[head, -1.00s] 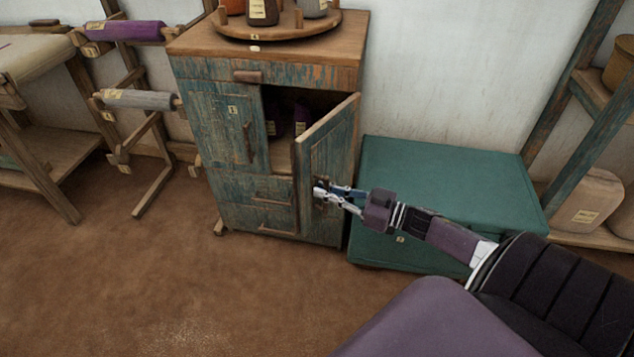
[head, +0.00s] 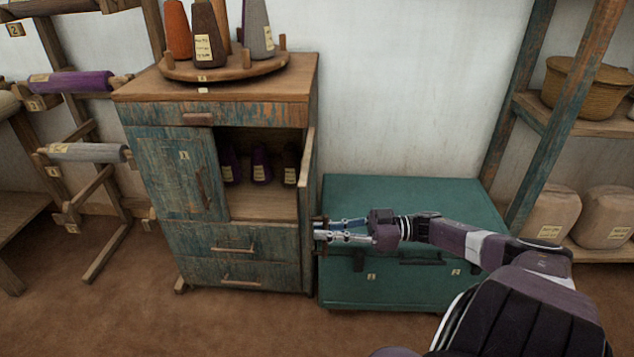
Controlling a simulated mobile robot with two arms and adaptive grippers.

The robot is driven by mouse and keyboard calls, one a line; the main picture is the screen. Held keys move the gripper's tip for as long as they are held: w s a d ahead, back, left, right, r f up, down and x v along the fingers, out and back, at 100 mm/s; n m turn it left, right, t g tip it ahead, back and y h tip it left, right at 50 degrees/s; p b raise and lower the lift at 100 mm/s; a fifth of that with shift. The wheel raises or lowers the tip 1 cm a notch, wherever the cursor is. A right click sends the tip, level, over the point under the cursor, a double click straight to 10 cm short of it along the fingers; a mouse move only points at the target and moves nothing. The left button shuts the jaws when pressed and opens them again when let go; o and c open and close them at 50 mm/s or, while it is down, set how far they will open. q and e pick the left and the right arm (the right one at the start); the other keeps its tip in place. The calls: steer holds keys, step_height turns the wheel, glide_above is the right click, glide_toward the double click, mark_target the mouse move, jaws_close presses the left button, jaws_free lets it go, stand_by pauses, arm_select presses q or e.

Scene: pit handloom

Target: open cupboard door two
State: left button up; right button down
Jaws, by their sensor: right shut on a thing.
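The blue-green wooden cupboard (head: 264,117) stands left of the middle. Its right door (head: 307,180) is swung well out and shows nearly edge-on, so its outer face and label are hidden. Its left door (head: 175,175), labelled 1, is shut. Behind the open door several dark cones (head: 261,165) stand in the compartment. My right gripper (head: 322,230) is at the outer side of the open door, shut on what seems to be its handle, which is mostly hidden. My left gripper is not in view.
A teal chest (head: 400,195) stands right of the cupboard, under my right forearm. A round tray (head: 225,68) with several cones tops the cupboard. A shelf rack (head: 545,140) is at right, yarn rollers (head: 85,152) at left. The floor in front is clear.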

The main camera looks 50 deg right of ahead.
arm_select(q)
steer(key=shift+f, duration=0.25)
arm_select(e)
steer(key=shift+s+d, duration=0.2)
steer(key=shift+d, duration=0.25)
steer(key=shift+r, duration=0.1)
steer(key=c, duration=2)
jaws_free()
steer(key=shift+s, duration=0.1)
steer(key=v, duration=1.2)
